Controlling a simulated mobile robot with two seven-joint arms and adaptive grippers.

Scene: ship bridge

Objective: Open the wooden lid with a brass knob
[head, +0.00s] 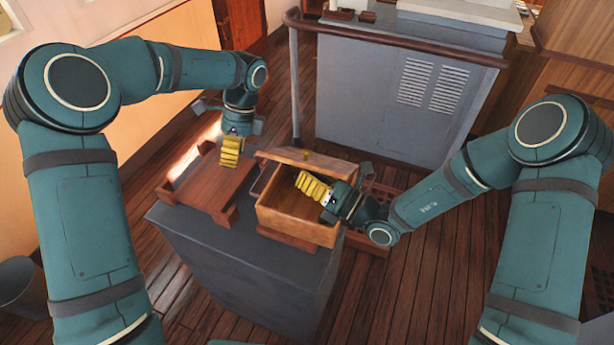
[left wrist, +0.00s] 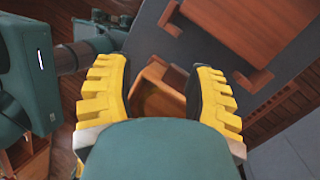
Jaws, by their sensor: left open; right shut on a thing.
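In the head view, a wooden box (head: 292,223) stands on a grey pedestal with its inside partly showing. The wooden lid (head: 318,163) is at the box's back edge and looks tilted up, with a small brass knob (head: 306,153) at its top. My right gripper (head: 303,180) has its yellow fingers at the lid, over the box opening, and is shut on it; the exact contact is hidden. My left gripper (head: 228,158) is open and empty above the wooden tray, left of the box. In the left wrist view its fingers (left wrist: 160,95) are spread wide, with a wooden part beyond them.
The wooden tray (head: 198,186) lies on the grey pedestal (head: 210,250) left of the box. Behind are a railing post (head: 295,90) and a grey vented cabinet (head: 375,110). A dark bin (head: 20,285) is at far left. Plank floor is clear at right front.

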